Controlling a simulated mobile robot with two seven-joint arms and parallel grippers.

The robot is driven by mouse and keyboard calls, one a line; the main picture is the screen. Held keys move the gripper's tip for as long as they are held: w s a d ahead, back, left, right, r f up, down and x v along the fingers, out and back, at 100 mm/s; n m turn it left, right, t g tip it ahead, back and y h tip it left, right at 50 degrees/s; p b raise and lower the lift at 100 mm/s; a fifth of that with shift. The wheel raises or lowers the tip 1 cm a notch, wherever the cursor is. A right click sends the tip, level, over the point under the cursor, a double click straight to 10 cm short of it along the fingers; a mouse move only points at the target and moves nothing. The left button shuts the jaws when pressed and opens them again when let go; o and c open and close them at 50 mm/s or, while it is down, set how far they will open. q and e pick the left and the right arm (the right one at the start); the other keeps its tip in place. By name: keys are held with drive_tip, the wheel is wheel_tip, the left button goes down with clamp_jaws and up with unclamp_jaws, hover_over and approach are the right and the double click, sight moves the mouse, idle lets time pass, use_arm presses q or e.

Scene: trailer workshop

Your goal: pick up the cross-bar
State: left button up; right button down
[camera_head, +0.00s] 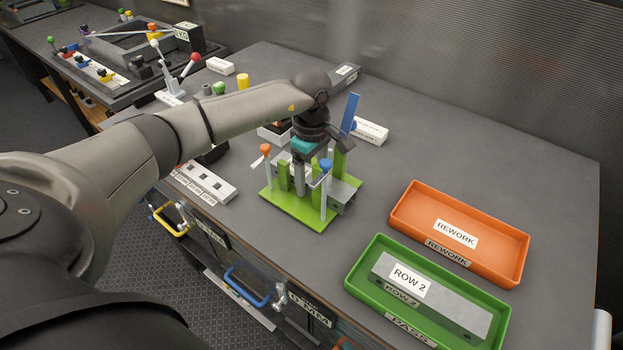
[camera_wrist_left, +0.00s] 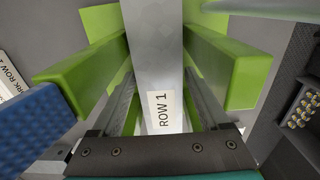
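The cross-bar, a grey metal bar labelled ROW 1 (camera_wrist_left: 160,75), lies in a green fixture (camera_head: 296,208) between green upright posts. In the head view its grey end (camera_head: 344,192) shows at the fixture's right side, and the rest is mostly hidden by my gripper and the posts. My left gripper (camera_head: 303,166) points down over the fixture. In the left wrist view its two fingers stand on either side of the bar, with narrow green gaps beside it, so it looks open around the bar. My right gripper is not in view.
Orange-knobbed (camera_head: 265,149) and blue-knobbed (camera_head: 326,165) levers and a blue upright plate (camera_head: 350,113) stand close around my gripper. An orange REWORK tray (camera_head: 403,213) and a green PASS tray (camera_head: 360,268), holding a ROW 2 bar (camera_head: 455,310), are at right. The back right of the bench is clear.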

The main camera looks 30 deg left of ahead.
use_arm(q)
clamp_jaws()
idle(0.4)
